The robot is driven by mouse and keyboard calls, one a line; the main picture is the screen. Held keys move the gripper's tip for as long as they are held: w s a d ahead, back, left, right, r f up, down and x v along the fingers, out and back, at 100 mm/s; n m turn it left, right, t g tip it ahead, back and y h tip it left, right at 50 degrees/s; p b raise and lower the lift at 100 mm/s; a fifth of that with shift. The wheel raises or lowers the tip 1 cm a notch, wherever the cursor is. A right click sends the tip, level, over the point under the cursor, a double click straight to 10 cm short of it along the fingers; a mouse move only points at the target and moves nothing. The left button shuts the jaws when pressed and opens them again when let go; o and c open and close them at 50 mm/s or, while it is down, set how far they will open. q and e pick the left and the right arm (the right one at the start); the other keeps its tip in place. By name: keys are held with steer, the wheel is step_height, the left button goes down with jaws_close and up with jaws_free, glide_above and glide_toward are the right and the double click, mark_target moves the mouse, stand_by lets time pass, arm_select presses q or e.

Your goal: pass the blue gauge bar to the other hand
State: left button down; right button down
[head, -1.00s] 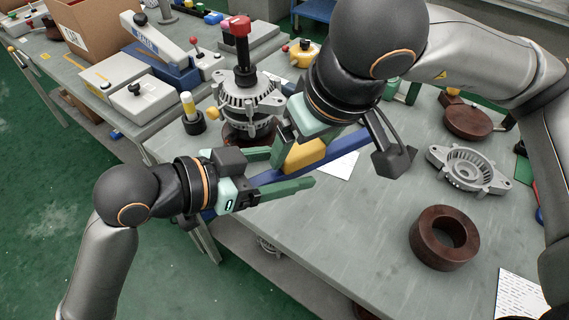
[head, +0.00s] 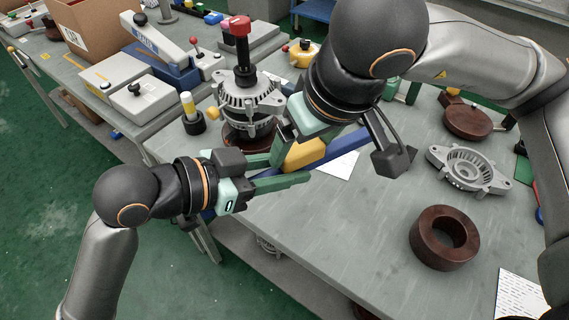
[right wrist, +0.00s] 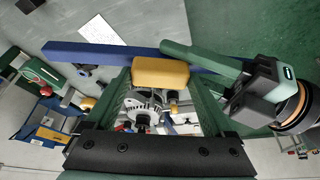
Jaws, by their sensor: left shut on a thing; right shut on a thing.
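The blue gauge bar (head: 347,144) has a yellow middle block (head: 304,153) and is held up in the air above the table's front-left edge. My right gripper (head: 303,148) comes from above and is shut on the yellow block; the right wrist view also shows the block (right wrist: 160,72) between its fingers. My left gripper (head: 287,170) is shut on the bar's left part, with one green finger on each side. In the right wrist view, the free blue end (right wrist: 90,52) extends left and the left gripper's finger lies along the other end. The left fingers hide much of that end.
An alternator (head: 248,103) with a red-topped black tool stands just behind the hands. A brown ring (head: 444,238) and a grey housing (head: 466,168) lie to the right. The table's front middle is clear.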

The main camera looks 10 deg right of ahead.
steer(key=shift+s, duration=0.15)
stand_by(0.5)
jaws_free()
steer(key=v, duration=1.2)
